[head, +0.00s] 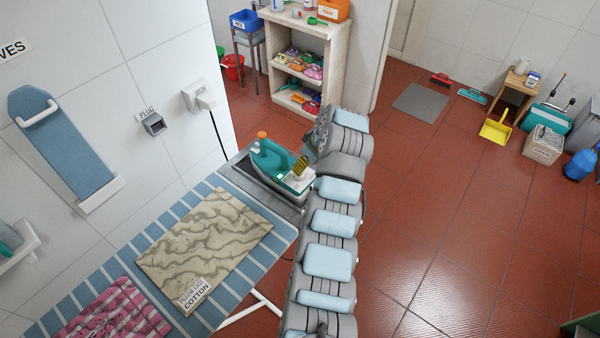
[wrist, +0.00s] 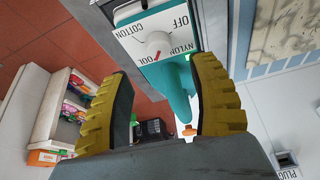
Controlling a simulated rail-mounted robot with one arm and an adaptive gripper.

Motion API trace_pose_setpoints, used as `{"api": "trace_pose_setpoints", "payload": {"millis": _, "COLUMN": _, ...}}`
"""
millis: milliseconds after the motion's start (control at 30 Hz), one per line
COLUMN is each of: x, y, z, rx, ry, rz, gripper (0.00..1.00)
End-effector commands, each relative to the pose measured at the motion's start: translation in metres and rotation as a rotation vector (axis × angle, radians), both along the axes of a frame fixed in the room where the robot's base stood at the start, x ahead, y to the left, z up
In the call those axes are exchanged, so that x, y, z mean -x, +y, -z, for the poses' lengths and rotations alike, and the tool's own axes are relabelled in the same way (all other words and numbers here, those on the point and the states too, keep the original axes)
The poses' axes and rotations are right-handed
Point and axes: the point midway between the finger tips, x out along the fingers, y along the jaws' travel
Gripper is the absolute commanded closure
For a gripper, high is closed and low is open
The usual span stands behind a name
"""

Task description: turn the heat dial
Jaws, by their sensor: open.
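The teal iron (head: 268,158) rests on the grey stand at the far end of the ironing board. In the wrist view, its white dial panel reads COTTON, OFF, NYLON and a partly cut-off label ending in "OOL". The round white heat dial (wrist: 157,43) sits in the middle of the panel, with a red mark on its side toward the partly cut-off label. My gripper (wrist: 165,72) is open, its yellow ridged fingers apart and empty, with the dial showing beyond and between the tips. In the head view, my gripper (head: 301,167) is beside the panel; its fingers partly overlap.
A tan patterned pillowcase (head: 205,240) lies flat on the striped ironing board (head: 85,295), with a pink cloth (head: 115,312) nearer. Shelves (head: 333,65) stand behind.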

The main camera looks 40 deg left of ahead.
Motion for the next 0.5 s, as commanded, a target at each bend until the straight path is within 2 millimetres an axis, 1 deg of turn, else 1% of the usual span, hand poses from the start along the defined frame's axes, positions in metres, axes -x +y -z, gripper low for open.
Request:
{"api": "trace_pose_setpoints", "payload": {"millis": 33, "x": 0.001, "y": 0.003, "z": 0.008, "rx": 0.003, "ry": 0.004, "rz": -0.002, "gripper": 0.39}}
{"api": "trace_pose_setpoints", "payload": {"millis": 200, "x": 0.0, "y": 0.011, "z": 0.029, "rx": 0.003, "ry": 0.003, "rz": -0.001, "gripper": 0.39}}
{"api": "trace_pose_setpoints", "payload": {"millis": 500, "x": -0.001, "y": 0.023, "z": 0.057, "rx": 0.002, "ry": 0.002, "rz": -0.001, "gripper": 0.39}}
